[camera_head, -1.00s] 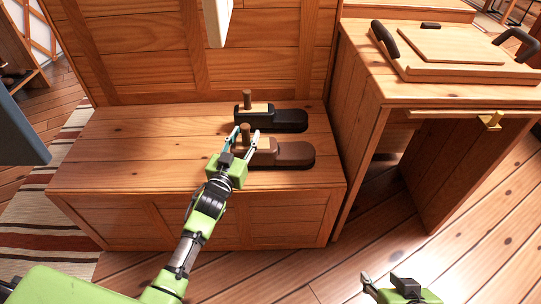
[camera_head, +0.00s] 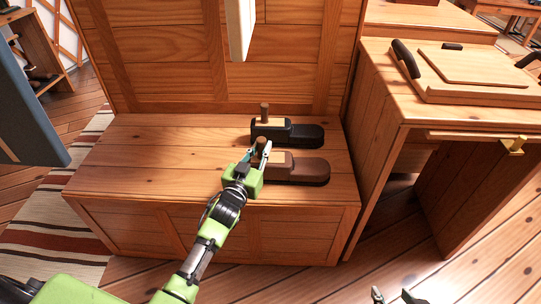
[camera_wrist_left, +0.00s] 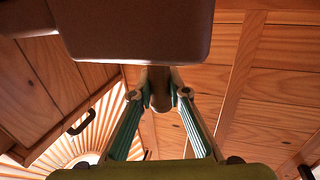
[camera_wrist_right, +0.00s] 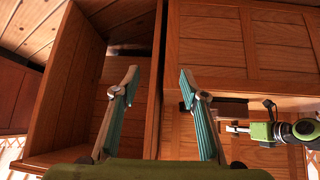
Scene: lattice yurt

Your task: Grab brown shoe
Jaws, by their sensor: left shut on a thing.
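The brown shoe (camera_head: 305,168) lies on the wooden bench, its toe to the right, with a wooden peg standing up at its heel end. My left gripper (camera_head: 258,152) is shut on that peg. In the left wrist view the fingers (camera_wrist_left: 160,92) close on the peg (camera_wrist_left: 159,88), and the brown shoe (camera_wrist_left: 140,30) fills the upper part. My right gripper shows only as tips at the bottom edge of the head view (camera_head: 393,297). In the right wrist view its fingers (camera_wrist_right: 158,82) are apart with nothing between them.
A black shoe (camera_head: 300,134) with a similar peg lies just behind the brown one. The bench (camera_head: 150,155) is bare to the left. A wooden cabinet (camera_head: 385,110) bearing a lidded box (camera_head: 490,75) with dark handles stands to the right. A striped rug (camera_head: 50,237) lies at left.

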